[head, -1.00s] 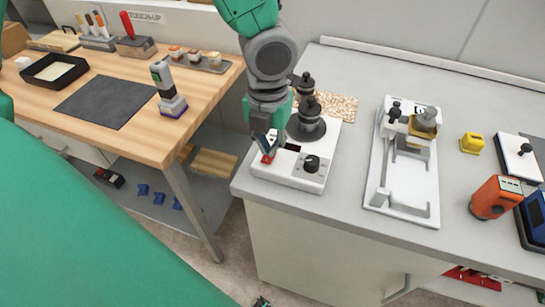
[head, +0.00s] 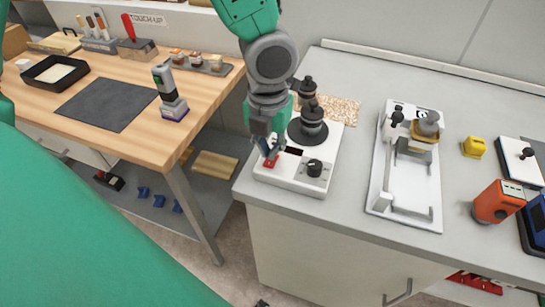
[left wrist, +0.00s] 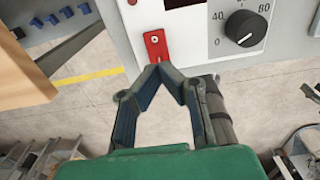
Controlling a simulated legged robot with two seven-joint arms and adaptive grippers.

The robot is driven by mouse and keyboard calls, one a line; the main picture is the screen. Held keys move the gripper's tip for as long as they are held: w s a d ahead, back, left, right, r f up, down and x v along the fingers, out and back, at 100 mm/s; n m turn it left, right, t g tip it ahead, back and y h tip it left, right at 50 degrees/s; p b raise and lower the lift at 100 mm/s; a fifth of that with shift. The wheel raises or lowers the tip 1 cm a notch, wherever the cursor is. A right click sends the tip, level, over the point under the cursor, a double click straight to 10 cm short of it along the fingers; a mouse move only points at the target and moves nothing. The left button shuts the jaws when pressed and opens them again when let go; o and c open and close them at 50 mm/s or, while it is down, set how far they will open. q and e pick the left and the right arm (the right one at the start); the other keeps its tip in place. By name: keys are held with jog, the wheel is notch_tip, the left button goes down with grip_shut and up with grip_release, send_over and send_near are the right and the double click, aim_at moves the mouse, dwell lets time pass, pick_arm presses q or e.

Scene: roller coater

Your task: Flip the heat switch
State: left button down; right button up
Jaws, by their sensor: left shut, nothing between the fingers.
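The heat switch is a small red switch (left wrist: 156,46) on the front left of a white device's panel, and it also shows in the head view (head: 270,162). The white device (head: 290,181) carries a black knob (head: 314,168) with a number scale and a dark display (head: 293,151). My left gripper (left wrist: 160,69) is shut and empty, its fingertips meeting just at the lower end of the switch. Whether they touch it cannot be told. In the head view my left gripper (head: 268,150) hangs over the switch. My right gripper is not in view.
A dark round roller part (head: 307,130) stands on the device behind the panel. A white frame fixture (head: 374,195) stands to the right on the grey counter. The counter's front edge lies close to the device. A wooden bench (head: 150,140) stands left, across a gap.

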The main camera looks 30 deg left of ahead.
aim_at(269, 163)
pick_arm(q)
jog(key=shift+a, duration=0.25)
jog(key=shift+d+f, duration=0.25)
jog(key=shift+d, duration=0.15)
jog(key=shift+a+f+b, duration=0.3)
jog(key=shift+f, duration=0.15)
jog(key=shift+d+f, duration=0.2)
jog(key=shift+f, duration=0.05)
jog(key=shift+f+b, duration=0.4)
jog(key=shift+f, duration=0.1)
dwell(0.4)
notch_tip(269, 163, up, 7)
jog(key=p, duration=0.8)
jog(key=shift+a, duration=0.1)
dwell(0.4)
